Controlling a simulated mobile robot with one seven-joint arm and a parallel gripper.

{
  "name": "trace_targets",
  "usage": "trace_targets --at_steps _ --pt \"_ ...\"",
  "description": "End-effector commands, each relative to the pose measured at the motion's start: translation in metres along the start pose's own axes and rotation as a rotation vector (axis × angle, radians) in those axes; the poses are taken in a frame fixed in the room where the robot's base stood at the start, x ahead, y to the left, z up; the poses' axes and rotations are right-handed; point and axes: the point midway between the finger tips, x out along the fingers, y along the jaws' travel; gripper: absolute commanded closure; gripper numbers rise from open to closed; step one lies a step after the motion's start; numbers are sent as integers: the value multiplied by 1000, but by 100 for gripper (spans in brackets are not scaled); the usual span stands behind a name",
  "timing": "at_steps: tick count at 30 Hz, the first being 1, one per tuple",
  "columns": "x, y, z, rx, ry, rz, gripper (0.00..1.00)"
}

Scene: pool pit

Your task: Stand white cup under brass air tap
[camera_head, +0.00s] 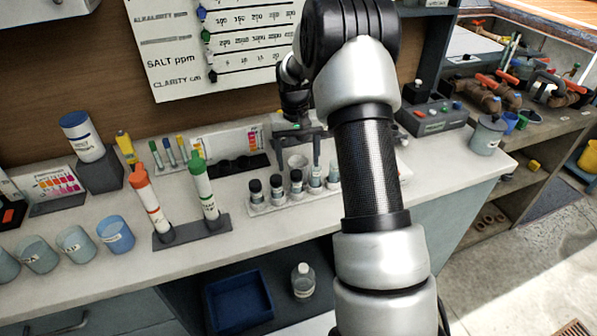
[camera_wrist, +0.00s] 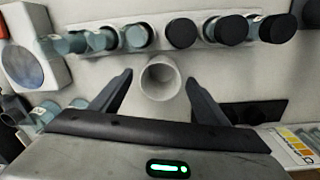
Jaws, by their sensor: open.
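My gripper (camera_wrist: 159,82) is open, with one finger on each side of the cup and a gap to each. In the head view my gripper (camera_head: 298,136) is low over the counter by the cup. I cannot pick out the brass air tap for certain. Brownish pipe fittings with red handles (camera_head: 480,95) are on the right-hand bench.
A rack of capped vials (camera_head: 276,196) stands in front of the cup. Red and green bottles (camera_head: 203,185) stand to the left, with blue-grey cups (camera_head: 115,234) beyond. A grey control box (camera_head: 432,117) and lidded jar (camera_head: 487,135) are at right. The counter's front edge is mostly bare.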

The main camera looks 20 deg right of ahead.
Motion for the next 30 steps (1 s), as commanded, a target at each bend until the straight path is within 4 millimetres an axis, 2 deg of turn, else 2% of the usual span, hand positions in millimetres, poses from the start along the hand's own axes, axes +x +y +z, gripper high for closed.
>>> trace_targets --at_steps 3,11,19,21,26,30 --pt "13 0 0 0 -1 0 31" --pt "16 0 0 -1 1 0 31" --pt "15 0 0 -1 1 0 74" --pt "15 0 0 -1 1 0 78" --pt "14 0 0 -1 1 0 78" --pt "2 0 -2 -1 5 0 78"
